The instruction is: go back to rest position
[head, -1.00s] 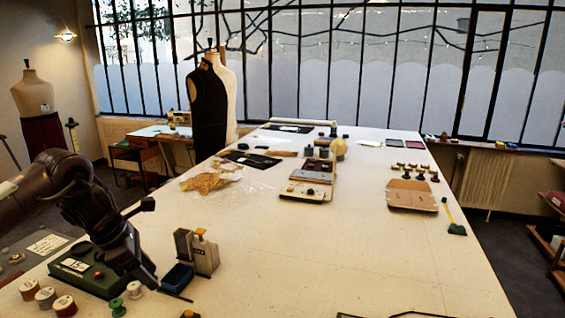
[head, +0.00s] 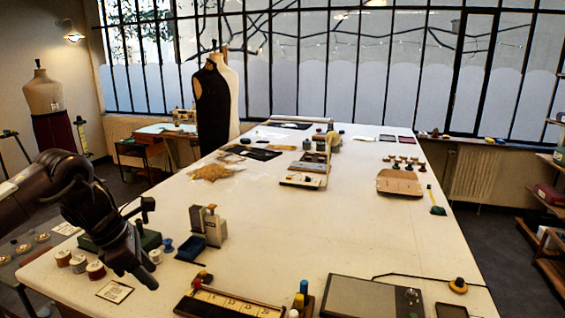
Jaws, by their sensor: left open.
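My left gripper (head: 138,276) hangs from its dark arm at the left, pointing down over the near left part of the white table (head: 300,235). It is open, and I see nothing held in it. It appears close to the thread spools (head: 96,270) and a small framed card (head: 115,291) in the picture; whether it touches anything is unclear. A green box (head: 150,240) is partly hidden behind the gripper. My right gripper is out of view.
A blue tray (head: 191,249) and grey-beige blocks (head: 215,228) stand right of the gripper. A compartment box (head: 230,305) and a grey flat device (head: 372,298) with a cable lie at the front edge. The table's middle is clear. A dress form (head: 212,105) stands behind.

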